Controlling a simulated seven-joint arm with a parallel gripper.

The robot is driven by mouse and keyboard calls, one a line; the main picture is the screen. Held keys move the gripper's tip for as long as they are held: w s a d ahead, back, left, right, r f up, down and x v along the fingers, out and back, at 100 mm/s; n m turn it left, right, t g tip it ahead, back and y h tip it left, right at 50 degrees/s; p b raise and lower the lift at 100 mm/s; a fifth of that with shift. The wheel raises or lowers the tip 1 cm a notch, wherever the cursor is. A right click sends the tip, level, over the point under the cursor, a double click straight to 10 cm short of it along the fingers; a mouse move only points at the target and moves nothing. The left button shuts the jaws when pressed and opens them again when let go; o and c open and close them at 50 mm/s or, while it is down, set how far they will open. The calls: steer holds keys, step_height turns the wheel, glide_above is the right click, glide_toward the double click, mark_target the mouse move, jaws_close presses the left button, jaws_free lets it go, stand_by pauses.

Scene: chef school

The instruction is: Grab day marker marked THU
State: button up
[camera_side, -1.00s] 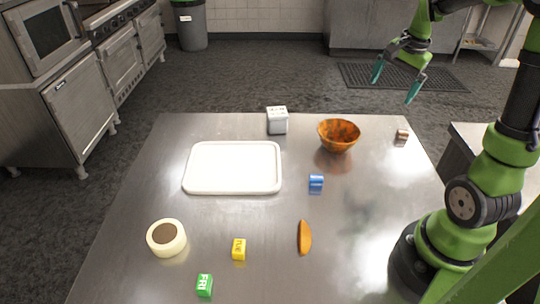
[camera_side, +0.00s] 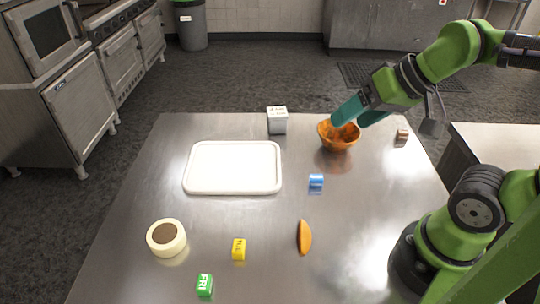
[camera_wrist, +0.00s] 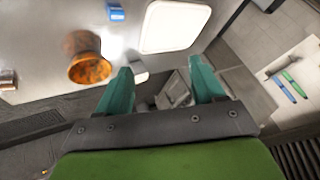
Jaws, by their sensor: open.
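My gripper (camera_side: 354,118) is open and empty. In the side view its teal fingers overlap the orange-brown bowl; in the wrist view the gripper (camera_wrist: 161,68) stands above the table's far edge with the bowl off to the left. No THU label is readable. A small blue marker block (camera_side: 316,181) stands near the table's middle, and it shows at the top of the wrist view (camera_wrist: 115,11). A small brown block (camera_side: 402,135) sits at the far right; it also shows at the wrist view's left edge (camera_wrist: 8,79). Their lettering cannot be read.
The bowl (camera_side: 338,136) stands at the back right. A green FRI block (camera_side: 205,285) and a yellow block (camera_side: 239,250) are at the front. A white tray (camera_side: 233,190), white cube (camera_side: 277,122), cream round (camera_side: 166,238) and orange wedge (camera_side: 305,237) also lie around.

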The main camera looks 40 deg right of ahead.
steer(key=m+g+h, duration=0.4)
steer(key=m+h, duration=0.1)
steer(key=m, duration=0.1)
glide_toward(404, 132)
steer(key=x, duration=0.3)
steer(key=shift+f, duration=0.2)
steer(key=shift+x, duration=3.1)
steer(key=shift+h, duration=0.3)
steer(key=c, duration=1.1)
